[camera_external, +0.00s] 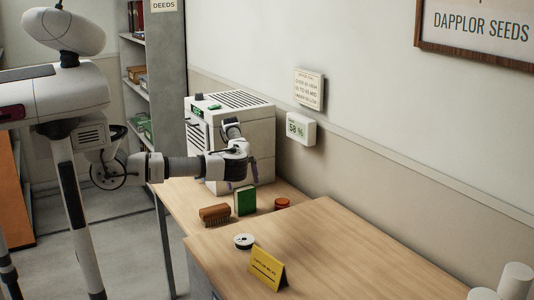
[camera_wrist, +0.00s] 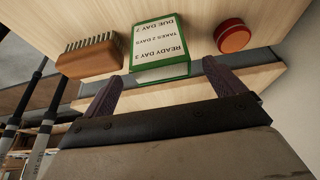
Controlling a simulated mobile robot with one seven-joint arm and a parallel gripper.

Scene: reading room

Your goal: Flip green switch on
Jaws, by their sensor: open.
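A white machine (camera_external: 262,140) stands on the table against the wall. Its left face has dark slats and a small green-lit panel (camera_external: 197,112). A small green patch (camera_external: 214,107) and a dark knob sit on its top. I cannot tell whether any of these is the green switch or how it is set. My gripper (camera_external: 242,182) is in front of the machine, above the table, pointing down. In the wrist view my gripper (camera_wrist: 160,88) is open, with two purple fingers apart and nothing between them. A green-edged block (camera_wrist: 160,50) with printed text lies just beyond the fingertips.
A brush (camera_external: 215,214), the green block (camera_external: 245,201) and a red round tin (camera_external: 282,204) stand near my gripper. A white spool (camera_external: 244,242) and yellow sign (camera_external: 267,268) are nearer. A 50 % display (camera_external: 301,129) hangs on the wall.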

